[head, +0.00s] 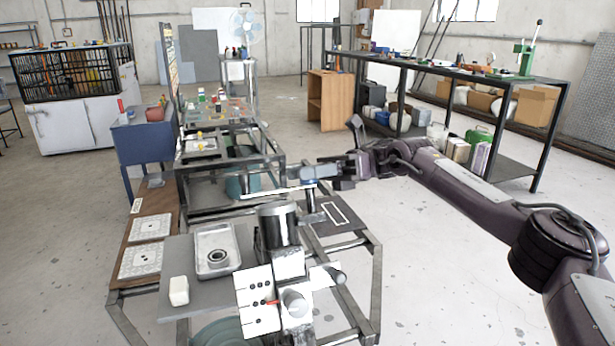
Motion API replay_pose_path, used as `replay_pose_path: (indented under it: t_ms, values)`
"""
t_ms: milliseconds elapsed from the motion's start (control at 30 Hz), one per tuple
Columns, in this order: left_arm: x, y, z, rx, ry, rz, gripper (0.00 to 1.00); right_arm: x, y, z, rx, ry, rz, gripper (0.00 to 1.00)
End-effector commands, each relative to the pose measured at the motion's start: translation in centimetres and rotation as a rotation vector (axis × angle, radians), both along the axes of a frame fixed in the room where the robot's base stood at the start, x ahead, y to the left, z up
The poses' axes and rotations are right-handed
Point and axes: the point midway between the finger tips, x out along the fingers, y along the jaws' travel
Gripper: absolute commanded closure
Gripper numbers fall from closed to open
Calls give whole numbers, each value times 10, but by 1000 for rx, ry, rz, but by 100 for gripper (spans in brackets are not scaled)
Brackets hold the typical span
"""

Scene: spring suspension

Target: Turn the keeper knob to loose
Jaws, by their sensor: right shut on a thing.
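My right gripper (325,172) reaches in from the right over the frame of the middle bench. It is shut on a small blue-grey part (308,175), which may be the keeper knob. The fingers cover much of it, and no loose or tight mark can be read there. A thin pale bar (268,190) runs just below and left of the gripper. A dark upright cylinder (279,225) with a light top stands nearer on the bench. A white panel (257,292) with black dots and a red pointer is at the front. My left gripper is out of view.
A metal tray (214,262) with a dark ring and a white block (179,290) lie left of the cylinder. Printed sheets (143,260) lie on a brown board. A blue cabinet (143,140) stands behind left. Open floor lies right of the bench.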

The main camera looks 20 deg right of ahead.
Motion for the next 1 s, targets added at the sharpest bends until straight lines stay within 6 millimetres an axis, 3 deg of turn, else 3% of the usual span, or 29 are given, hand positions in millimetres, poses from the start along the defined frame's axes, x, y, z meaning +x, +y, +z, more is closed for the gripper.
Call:
replay_pose_path:
  t_ms: [400, 433, 567, 867, 1000]
  values:
    - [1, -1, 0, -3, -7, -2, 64, 0, 0, 0, 2, 0, 5, 94]
    - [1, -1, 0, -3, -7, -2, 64, 0, 0, 0, 2, 0, 5, 70]
    - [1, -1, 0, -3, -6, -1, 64, 0, 0, 0, 2, 0, 5, 53]
    - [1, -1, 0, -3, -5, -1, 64, 0, -1, 0, 2, 0, 4, 51]
    - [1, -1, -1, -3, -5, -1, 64, 4, -13, -1, 2, 0, 0, 51]
